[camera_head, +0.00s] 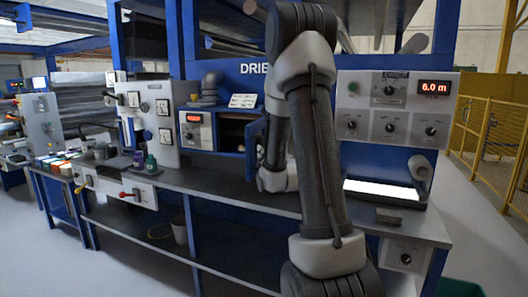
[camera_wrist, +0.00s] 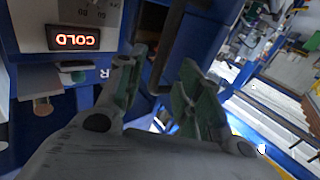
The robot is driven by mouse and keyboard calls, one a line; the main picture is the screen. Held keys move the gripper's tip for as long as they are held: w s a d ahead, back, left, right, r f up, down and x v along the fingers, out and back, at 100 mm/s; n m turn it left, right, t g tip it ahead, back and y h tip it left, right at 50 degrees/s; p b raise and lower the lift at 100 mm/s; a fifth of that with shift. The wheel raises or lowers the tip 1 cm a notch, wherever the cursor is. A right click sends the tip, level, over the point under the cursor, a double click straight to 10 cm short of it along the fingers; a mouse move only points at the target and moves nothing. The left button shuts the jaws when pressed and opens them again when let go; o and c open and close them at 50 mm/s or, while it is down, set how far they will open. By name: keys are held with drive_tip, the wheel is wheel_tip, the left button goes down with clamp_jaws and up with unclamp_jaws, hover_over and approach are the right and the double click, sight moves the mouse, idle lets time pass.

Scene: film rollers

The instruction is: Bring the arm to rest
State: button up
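In the head view my arm (camera_head: 318,130) rises in front of the workbench and bends down toward the open blue cabinet (camera_head: 231,131). The gripper's fingers are hidden there behind my arm.
The long grey bench top (camera_head: 185,182) runs across the scene. Bottles (camera_head: 151,164) stand at left. Yellow fencing (camera_head: 490,135) is far right.

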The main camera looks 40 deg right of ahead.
drive_tip(key=shift+v, duration=0.9)
drive_tip(key=s+f+g+y, duration=0.1)
drive_tip(key=s+f+g, duration=0.25)
drive_tip(key=f, duration=0.35)
drive_tip(key=s+f+g+y, duration=0.1)
drive_tip(key=s+f+g, duration=0.1)
drive_tip(key=f+g, duration=0.35)
drive_tip(key=s+a+f+g+y, duration=0.1)
drive_tip(key=s+a+f+g, duration=0.1)
drive_tip(key=s+a, duration=0.4)
drive_tip(key=s+a+r+n+g+y, duration=0.1)
drive_tip(key=s+a+r, duration=0.6)
drive_tip(key=s+r, duration=0.1)
drive_tip(key=s+a+r+n+y, duration=0.1)
drive_tip(key=s+a+r+n, duration=0.1)
drive_tip(key=s+a+r, duration=0.5)
drive_tip(key=s+r, duration=0.1)
drive_tip(key=s, duration=0.3)
drive_tip(key=shift+r+g, duration=0.2)
drive_tip(key=shift+g, duration=0.2)
